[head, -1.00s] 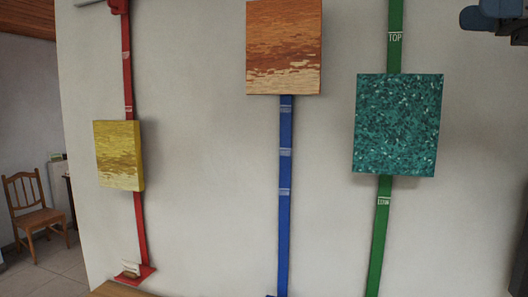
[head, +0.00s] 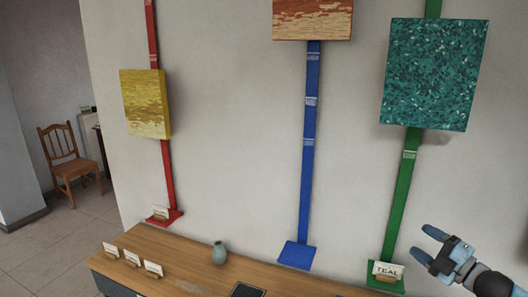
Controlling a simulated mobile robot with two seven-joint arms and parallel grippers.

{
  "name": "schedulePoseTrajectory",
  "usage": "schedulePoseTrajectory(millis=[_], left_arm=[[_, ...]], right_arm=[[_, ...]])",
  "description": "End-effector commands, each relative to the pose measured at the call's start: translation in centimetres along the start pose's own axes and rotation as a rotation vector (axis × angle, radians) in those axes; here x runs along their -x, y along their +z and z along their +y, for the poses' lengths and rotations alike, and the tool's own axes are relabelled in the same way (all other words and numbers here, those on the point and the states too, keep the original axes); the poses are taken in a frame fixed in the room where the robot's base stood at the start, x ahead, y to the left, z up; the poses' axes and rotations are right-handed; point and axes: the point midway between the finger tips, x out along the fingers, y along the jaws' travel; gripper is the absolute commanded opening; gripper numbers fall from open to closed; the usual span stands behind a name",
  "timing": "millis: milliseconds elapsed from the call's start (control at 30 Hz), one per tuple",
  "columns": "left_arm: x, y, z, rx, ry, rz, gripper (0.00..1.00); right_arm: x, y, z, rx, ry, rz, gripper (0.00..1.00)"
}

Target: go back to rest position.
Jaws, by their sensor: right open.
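My right gripper (head: 429,247) is in the lower right of the head view. Its two blue-grey fingers are apart with nothing between them. It is to the right of the lower end of the green strip (head: 401,190). A teal speckled panel (head: 433,75) hangs on the green strip above it. A yellow panel (head: 146,104) hangs on the red strip (head: 167,176). An orange-brown panel (head: 312,18) at the top edge is on the blue strip (head: 308,150), partly cut off. My left gripper is not in view.
A wooden sideboard (head: 190,258) runs along the wall below. On it are a small grey-green vase (head: 219,253), several white cards in holders (head: 132,258) and a dark flat item (head: 247,290). A card reading TEAL (head: 388,270) stands at the green strip's foot. A wooden chair (head: 70,160) stands far left.

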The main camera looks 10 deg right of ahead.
Motion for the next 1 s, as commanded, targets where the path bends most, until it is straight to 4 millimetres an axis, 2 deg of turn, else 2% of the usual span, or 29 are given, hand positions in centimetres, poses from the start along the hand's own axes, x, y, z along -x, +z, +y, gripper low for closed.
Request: schedulePoseTrajectory(millis=[33,100,167,200,267,300,400,500,600,700,833,1000], left_arm=[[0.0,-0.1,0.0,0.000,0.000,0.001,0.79],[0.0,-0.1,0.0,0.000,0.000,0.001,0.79],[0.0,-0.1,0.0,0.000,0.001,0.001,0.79],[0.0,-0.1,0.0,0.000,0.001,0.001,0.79],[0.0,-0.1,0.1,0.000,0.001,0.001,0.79],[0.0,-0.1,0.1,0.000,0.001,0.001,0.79],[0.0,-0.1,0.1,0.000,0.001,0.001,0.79],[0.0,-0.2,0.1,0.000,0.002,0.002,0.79],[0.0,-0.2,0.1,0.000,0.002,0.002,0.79],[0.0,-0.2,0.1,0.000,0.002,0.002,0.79],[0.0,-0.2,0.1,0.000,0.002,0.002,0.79],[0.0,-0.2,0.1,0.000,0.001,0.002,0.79]], right_arm=[[0.9,-0.9,-4.0,-0.105,-0.027,-0.041,0.61],[2.2,-2.5,-9.1,-0.243,-0.066,-0.102,0.61],[3.5,-4.1,-13.2,-0.361,-0.100,-0.158,0.61],[4.4,-5.4,-15.9,-0.441,-0.123,-0.195,0.61],[5.7,-7.6,-19.6,-0.560,-0.157,-0.252,0.61],[6.7,-9.3,-22.1,-0.640,-0.179,-0.291,0.61],[9.1,-14.0,-27.5,-0.840,-0.236,-0.394,0.61],[11.2,-19.1,-31.8,-1.028,-0.286,-0.494,0.61],[12.9,-23.6,-34.7,-1.181,-0.325,-0.579,0.61],[13.8,-26.7,-36.2,-1.283,-0.351,-0.638,0.61],[14.4,-28.6,-37.1,-1.346,-0.366,-0.676,0.61],[14.4,-28.9,-37.2,-1.354,-0.369,-0.681,0.61]])
